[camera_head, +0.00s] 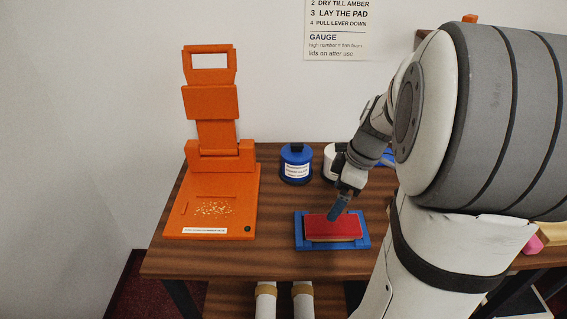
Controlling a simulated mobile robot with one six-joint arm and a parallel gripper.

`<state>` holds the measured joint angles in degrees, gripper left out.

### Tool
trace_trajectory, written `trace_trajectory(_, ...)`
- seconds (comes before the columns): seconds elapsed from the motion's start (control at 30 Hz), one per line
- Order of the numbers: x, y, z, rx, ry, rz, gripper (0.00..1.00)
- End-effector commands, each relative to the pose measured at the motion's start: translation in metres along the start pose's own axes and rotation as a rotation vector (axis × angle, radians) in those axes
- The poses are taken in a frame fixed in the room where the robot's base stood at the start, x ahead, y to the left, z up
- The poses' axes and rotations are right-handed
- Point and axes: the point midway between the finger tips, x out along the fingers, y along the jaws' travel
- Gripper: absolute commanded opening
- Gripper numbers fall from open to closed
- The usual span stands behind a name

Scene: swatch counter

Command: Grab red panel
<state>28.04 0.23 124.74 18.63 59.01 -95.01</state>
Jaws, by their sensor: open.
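The red panel (324,229) lies flat on a blue tray (364,242) near the front middle of the wooden counter. A pale edge shows under its red top. My gripper (337,211) is at the panel's far edge, with its blue-grey fingers pointing down over it. The jaws are open; I cannot tell whether a finger touches the panel.
An orange press (250,185) with a raised lever stands on the left of the counter. A blue jar (296,165) stands behind the tray, with a white jar (328,160) beside it, partly behind my arm. A printed notice (337,30) hangs on the wall. Bare counter lies between press and tray.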

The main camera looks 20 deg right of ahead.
Motion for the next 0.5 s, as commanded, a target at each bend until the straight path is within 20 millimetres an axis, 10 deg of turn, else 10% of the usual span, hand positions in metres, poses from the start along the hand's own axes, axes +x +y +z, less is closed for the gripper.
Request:
trace_trajectory(0.2, 0.040, 0.040, 0.036, -0.219, 0.081, -0.033, 0.93)
trace_trajectory(0.5, 0.062, 0.049, 0.044, -0.301, 0.111, -0.035, 0.93)
